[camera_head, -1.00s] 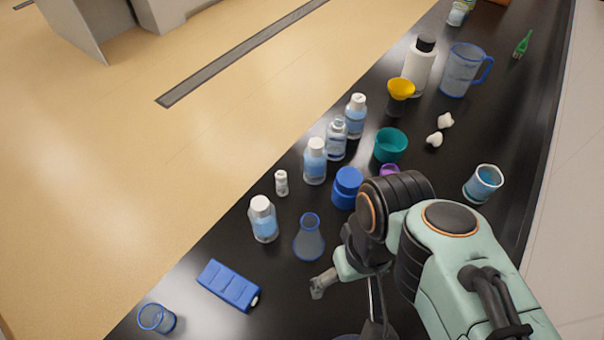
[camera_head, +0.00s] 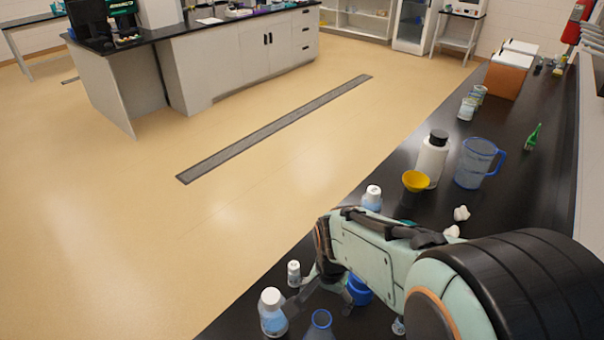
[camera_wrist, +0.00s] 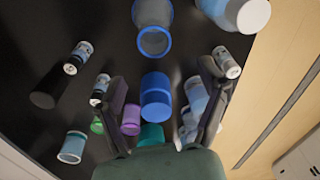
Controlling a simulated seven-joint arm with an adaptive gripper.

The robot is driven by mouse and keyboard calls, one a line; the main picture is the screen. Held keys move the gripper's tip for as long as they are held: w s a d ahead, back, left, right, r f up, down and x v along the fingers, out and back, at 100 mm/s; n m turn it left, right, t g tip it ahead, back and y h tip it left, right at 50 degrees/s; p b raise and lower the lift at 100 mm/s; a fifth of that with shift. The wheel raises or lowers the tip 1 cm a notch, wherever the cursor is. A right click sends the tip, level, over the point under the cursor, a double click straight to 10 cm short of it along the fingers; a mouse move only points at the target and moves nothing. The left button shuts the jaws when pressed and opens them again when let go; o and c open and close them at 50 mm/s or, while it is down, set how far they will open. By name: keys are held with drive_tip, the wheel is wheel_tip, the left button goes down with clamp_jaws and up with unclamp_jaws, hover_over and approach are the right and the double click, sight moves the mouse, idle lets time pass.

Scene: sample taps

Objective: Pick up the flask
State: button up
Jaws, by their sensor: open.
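The flask (camera_head: 320,325) is conical and bluish with a blue rim. It stands on the black bench at the bottom edge of the head view, partly cut off. In the wrist view the flask (camera_wrist: 153,22) is at the top centre, its round mouth towards the camera. My gripper (camera_head: 322,299) is open, fingers spread, just behind the flask in the head view. In the wrist view my gripper (camera_wrist: 158,80) shows its two fingers on either side of a blue jar (camera_wrist: 156,100), apart from the flask. Nothing is seen held.
A white-capped bottle (camera_head: 272,314) stands left of the flask, with a small vial (camera_head: 293,273) behind it. A yellow funnel (camera_head: 416,181), white bottle (camera_head: 432,158) and blue-handled jug (camera_head: 477,163) stand farther back. My arm hides much of the bench's middle.

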sight(320, 332)
drive_tip(key=shift+g, duration=0.4)
drive_tip(key=f, duration=0.6)
drive_tip(key=s+f, duration=0.1)
drive_tip(key=f, duration=0.1)
drive_tip(key=shift+a+f, duration=0.25)
drive_tip(key=shift+f, duration=0.15)
drive_tip(key=shift+c, duration=0.3)
drive_tip(key=c, duration=1.1)
